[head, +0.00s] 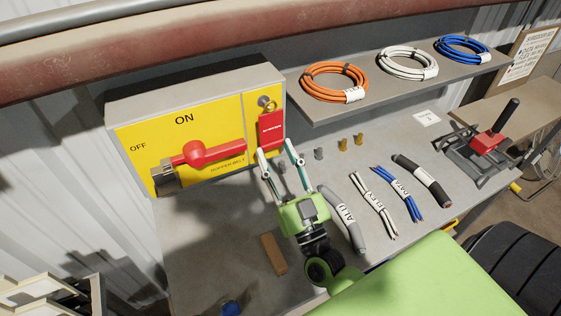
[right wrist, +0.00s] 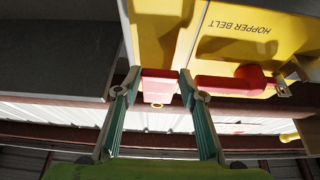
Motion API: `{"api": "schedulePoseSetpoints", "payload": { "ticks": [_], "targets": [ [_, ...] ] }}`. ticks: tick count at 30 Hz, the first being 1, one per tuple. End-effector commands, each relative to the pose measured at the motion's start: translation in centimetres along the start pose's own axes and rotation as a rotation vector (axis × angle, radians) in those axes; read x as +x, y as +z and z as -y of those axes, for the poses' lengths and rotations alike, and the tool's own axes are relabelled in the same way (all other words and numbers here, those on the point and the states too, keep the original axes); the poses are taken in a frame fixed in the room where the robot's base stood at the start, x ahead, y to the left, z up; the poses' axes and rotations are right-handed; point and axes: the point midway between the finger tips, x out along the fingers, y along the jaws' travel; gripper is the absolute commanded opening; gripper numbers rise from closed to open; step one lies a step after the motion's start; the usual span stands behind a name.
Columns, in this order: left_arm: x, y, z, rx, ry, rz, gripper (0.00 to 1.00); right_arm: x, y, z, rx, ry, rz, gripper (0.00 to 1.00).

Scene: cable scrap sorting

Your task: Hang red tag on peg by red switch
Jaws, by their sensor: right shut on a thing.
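The red tag (head: 271,130) with a white printed line hangs upright against the right part of the yellow switch panel (head: 140,140). Its brass ring (head: 270,106) is at the silver peg (head: 263,100); I cannot tell whether the ring is around it. The red switch (head: 205,153) has its lever pointing right, left of the tag. My right gripper (head: 277,149) is shut on the tag's lower part. The right wrist view shows the tag (right wrist: 158,86) between the fingertips (right wrist: 159,82). My left gripper is out of view.
Labelled cable pieces (head: 372,203) lie on the bench right of my gripper, with small metal fittings (head: 343,144) behind them. A shelf (head: 330,110) holding orange, white and blue coils overhangs to the right. A red-based lever tool (head: 487,142) stands far right. A brown block (head: 273,254) lies in front.

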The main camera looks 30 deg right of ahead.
Motion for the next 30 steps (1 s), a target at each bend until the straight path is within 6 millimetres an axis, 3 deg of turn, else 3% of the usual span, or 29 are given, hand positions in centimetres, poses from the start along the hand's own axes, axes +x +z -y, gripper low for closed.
{"api": "schedulePoseSetpoints", "payload": {
  "ticks": [4,8,30],
  "targets": [
    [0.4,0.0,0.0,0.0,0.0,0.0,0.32,0.8,0.5,0.0,-0.001,0.0,-0.002,0.24],
    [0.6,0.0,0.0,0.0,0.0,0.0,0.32,1.4,0.9,0.0,-0.001,0.0,-0.002,0.15],
    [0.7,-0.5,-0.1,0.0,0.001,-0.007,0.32,2.0,2.0,0.0,0.0,0.0,-0.001,0.14]
  ]
}}
